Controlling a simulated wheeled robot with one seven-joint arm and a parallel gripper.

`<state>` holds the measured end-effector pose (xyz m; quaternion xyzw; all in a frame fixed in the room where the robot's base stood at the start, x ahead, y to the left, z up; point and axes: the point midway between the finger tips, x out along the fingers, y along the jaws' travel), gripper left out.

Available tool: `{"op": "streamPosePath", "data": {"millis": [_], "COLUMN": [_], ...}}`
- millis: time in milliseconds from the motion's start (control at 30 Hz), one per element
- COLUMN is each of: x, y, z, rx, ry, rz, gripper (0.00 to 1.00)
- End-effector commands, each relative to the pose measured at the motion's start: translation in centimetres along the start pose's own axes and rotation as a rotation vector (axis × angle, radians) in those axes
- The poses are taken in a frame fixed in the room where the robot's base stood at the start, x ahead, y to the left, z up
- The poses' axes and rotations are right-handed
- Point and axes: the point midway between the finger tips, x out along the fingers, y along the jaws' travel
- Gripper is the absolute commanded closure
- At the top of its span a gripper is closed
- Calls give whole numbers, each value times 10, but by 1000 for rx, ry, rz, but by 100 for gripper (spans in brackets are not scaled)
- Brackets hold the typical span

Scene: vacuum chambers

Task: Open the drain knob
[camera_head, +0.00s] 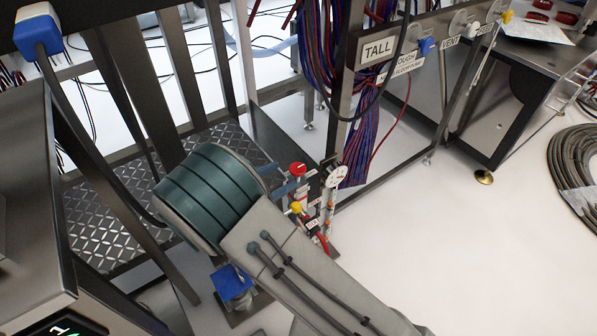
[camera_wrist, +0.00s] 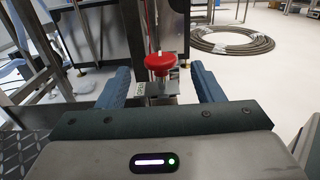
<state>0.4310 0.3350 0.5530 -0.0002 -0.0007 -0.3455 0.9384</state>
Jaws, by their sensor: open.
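In the head view a red knob (camera_head: 297,169) shows just beyond my fingertips. My gripper (camera_wrist: 161,85) is open, its two blue fingers on either side of the knob's line with gaps on both sides. The knob appears between or just ahead of the fingertips; I cannot tell the exact depth. In the head view my gripper (camera_head: 280,179) is partly hidden by my wrist.
A white round gauge or dial (camera_head: 336,177), a yellow knob (camera_head: 296,207) and a lower red handle (camera_head: 322,241) crowd close by. Frame posts and hanging cables (camera_head: 360,145) stand behind. A coiled hose (camera_head: 577,165) lies on the open floor at right.

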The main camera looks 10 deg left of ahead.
Motion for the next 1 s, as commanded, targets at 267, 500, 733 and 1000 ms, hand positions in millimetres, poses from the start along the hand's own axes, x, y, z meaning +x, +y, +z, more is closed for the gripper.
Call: {"op": "streamPosePath", "data": {"millis": [267,500,733,1000], "x": [48,61,62,62], "y": [0,0,0,-1], "z": [-2,0,0,0], "rx": [1,0,0,0], "ry": [1,1,1,1], "rz": [-2,0,-1,-1], "gripper": [39,39,39,84]}}
